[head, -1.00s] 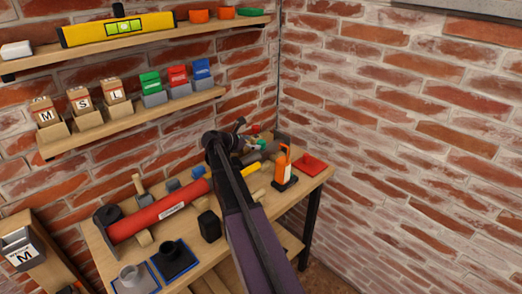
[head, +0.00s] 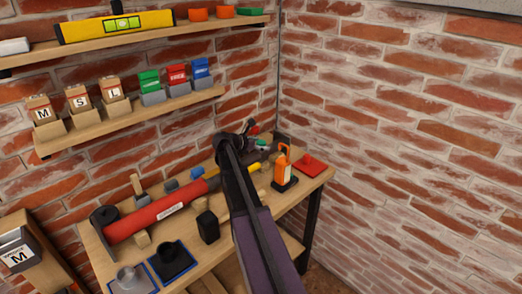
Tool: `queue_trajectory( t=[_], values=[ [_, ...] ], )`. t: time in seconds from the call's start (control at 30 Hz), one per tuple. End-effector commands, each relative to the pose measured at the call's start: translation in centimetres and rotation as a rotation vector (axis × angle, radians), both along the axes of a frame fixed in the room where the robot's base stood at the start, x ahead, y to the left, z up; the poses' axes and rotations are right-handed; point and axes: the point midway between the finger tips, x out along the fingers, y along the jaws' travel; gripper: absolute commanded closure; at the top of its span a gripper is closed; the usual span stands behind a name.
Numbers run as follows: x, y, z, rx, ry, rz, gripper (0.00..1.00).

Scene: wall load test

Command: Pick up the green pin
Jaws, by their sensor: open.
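A small green item (head: 262,144) lies at the back right of the workbench, beside my gripper. It may be the green pin, but it is too small and partly crowded by other items to tell. My gripper (head: 247,128) is at the far end of my arm, over the back of the bench near the wall corner. It is open, and I see nothing held in it. My arm hides part of the bench below and in front of it.
The workbench (head: 223,262) holds a long red cylindrical tool (head: 157,213), a black block (head: 208,227), an orange bottle (head: 283,165) and a red flat item (head: 308,164). Shelves with a yellow level (head: 120,26) and several boxes are on the left wall. The right wall is bare brick.

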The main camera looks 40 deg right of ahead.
Motion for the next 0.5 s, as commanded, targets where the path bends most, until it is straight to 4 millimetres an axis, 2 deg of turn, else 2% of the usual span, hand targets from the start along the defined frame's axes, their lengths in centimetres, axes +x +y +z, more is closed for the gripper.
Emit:
queue_trajectory(
  t=[0.03,0.3,0.37,0.5],
  values=[
    [0.00,0.01,0.00,0.000,0.000,0.000,0.04],
    [0.00,0.00,-0.01,0.000,0.000,0.000,0.84],
    [0.00,0.00,-0.01,0.000,0.000,0.000,1.00],
    [-0.01,0.00,0.00,0.000,0.000,0.000,1.00]
  ],
)
